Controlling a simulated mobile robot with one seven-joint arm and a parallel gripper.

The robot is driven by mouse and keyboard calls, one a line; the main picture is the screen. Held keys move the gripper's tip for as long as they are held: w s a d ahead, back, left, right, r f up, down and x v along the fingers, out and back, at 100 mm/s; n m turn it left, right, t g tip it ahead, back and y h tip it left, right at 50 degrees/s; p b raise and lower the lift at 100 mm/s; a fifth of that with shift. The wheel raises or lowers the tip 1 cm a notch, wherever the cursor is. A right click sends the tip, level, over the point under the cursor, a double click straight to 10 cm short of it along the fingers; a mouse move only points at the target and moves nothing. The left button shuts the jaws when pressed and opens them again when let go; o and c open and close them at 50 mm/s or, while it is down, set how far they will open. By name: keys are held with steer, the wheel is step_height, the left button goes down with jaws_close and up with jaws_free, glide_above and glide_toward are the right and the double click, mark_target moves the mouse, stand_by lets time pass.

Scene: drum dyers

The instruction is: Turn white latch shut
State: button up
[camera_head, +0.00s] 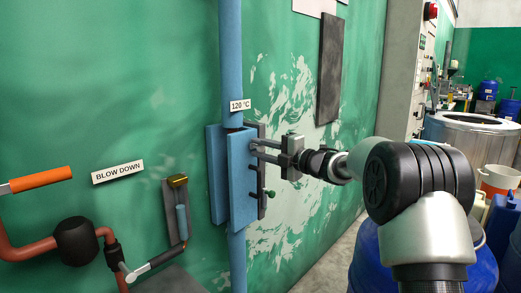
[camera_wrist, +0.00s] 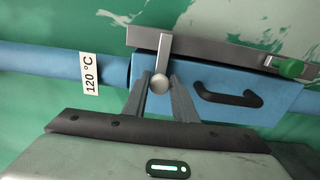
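The white latch (camera_wrist: 163,57) is a short pale bar with a round knob at its lower end, seen in the wrist view. It lies across the edge between the blue box (camera_wrist: 200,75) and its dark grey frame. My gripper (camera_wrist: 160,80) is open, with one finger on each side of the knob and narrow gaps beside it. Firm contact cannot be told. In the camera_head view my gripper (camera_head: 254,148) reaches from the right to the upper part of the blue box (camera_head: 241,178), and the latch is too small or hidden there.
A black handle (camera_wrist: 228,98) sits on the box right of my fingers. A green knob (camera_wrist: 290,67) is on the frame. A blue pipe (camera_head: 231,60) with a "120 °C" label (camera_head: 240,105) runs along the wall. An orange-handled lever (camera_head: 41,179) is at left.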

steer(key=shift+o, duration=1.3)
steer(key=p+v, duration=0.2)
steer(key=v, duration=1.5)
steer(key=shift+s+d, duration=0.15)
steer(key=shift+d, duration=0.1)
